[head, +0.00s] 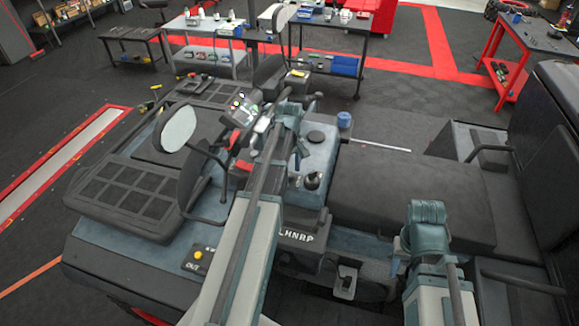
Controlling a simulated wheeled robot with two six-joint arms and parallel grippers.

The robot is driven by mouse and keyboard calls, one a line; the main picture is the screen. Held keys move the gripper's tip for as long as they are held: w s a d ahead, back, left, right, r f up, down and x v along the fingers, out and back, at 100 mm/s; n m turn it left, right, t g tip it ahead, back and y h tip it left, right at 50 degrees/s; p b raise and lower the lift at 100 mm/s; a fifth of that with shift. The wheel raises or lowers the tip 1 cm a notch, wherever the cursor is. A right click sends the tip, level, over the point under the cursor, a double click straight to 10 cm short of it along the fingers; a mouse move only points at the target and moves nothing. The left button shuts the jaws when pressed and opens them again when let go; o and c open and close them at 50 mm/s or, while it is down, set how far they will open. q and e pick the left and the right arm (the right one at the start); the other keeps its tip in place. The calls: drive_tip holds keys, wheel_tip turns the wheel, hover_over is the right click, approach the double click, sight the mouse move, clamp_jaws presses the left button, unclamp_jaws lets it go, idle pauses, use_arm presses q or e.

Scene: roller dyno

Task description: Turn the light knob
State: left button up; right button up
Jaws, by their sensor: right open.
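A cluster of small coloured controls (240,106) sits near the handlebar of the grey-blue vehicle (75,254), left of the picture's middle. I cannot make out which part is the light knob. My left arm reaches up from the bottom, and its far end, with my left gripper (257,127), is beside this cluster. The fingers are too small and overlapped to tell whether they are open or whether they touch a control. My right arm comes in at the lower right, over the edge of the seat (405,190). Its gripper does not show.
A round mirror (178,128) stands left of the controls. A yellow button (198,255) is on the body at the lower left, and a blue cap (344,119) is right of the controls. Carts and a red workbench (508,95) stand behind, across open floor.

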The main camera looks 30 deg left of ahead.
sight(290, 174)
use_arm(q)
drive_tip(key=shift+r, duration=0.1)
wheel_tip(290, 174, up, 15)
drive_tip(key=p, duration=1.5)
drive_tip(key=s+d+f+m, duration=0.1)
drive_tip(key=s+d+m, duration=0.55)
drive_tip(key=d, duration=0.35)
drive_tip(key=s+d+m, duration=0.5)
drive_tip(key=d+m, duration=0.3)
drive_tip(key=d, duration=0.2)
drive_tip(key=s+d+f+m+b, duration=0.1)
drive_tip(key=d+f+b, duration=0.2)
drive_tip(key=f+b, duration=0.3)
drive_tip(key=s+d+f+m+b, duration=0.1)
drive_tip(key=s+d+f+b, duration=0.1)
drive_tip(key=d+f+b, duration=0.2)
drive_tip(key=s+d+f+m+y+b, duration=0.1)
drive_tip(key=s+d+f+b, duration=0.1)
drive_tip(key=f+b, duration=0.7)
drive_tip(key=shift+d+b, duration=0.5)
drive_tip(key=shift+d, duration=0.3)
idle(0.8)
